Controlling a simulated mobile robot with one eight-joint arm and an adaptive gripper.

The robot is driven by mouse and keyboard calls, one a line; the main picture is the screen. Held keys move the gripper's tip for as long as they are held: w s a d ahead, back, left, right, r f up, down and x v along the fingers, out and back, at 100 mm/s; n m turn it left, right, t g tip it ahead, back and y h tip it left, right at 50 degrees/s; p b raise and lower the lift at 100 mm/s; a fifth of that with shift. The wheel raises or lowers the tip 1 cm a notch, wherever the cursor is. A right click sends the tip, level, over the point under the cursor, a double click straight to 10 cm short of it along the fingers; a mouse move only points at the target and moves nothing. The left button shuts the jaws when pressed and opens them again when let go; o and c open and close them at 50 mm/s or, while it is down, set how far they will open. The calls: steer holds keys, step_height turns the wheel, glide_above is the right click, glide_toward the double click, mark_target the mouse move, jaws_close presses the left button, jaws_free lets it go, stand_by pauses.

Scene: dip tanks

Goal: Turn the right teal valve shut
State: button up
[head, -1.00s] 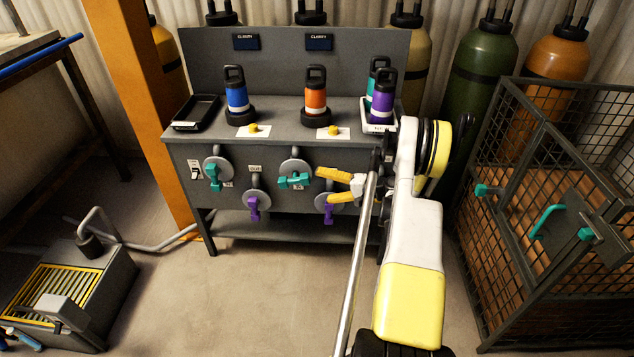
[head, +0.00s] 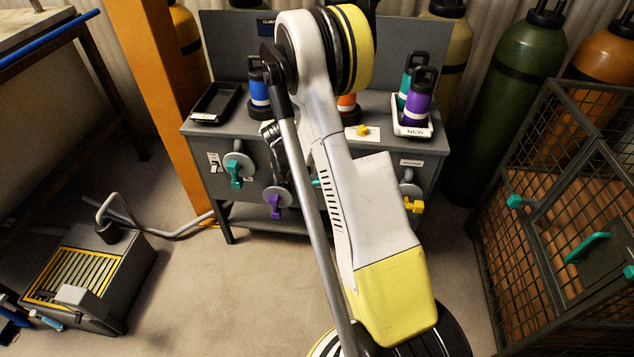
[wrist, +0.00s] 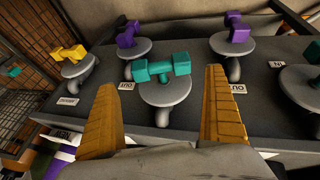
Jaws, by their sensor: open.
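The right teal valve (wrist: 164,88) is in the middle of the wrist view, a round grey plate with a teal bar handle lying crosswise. In the head view only a sliver of teal (head: 316,183) shows beside my arm. My gripper (wrist: 160,82) is open and empty. Its two yellow fingers stand left and right of the valve in the wrist view, and I see no contact.
Purple valves (wrist: 128,38) and (wrist: 238,33) flank the right teal one, with a yellow valve (wrist: 68,55) farther left. On the bench stand a black tray (head: 215,103), blue bottle (head: 259,92) and a white tray (head: 412,130) with bottles. A mesh cage (head: 560,190) stands right.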

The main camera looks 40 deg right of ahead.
steer(key=b+x, duration=0.3)
steer(key=x, duration=0.5)
steer(key=shift+f, duration=0.25)
steer(key=c, duration=0.8)
steer(key=shift+s, duration=0.1)
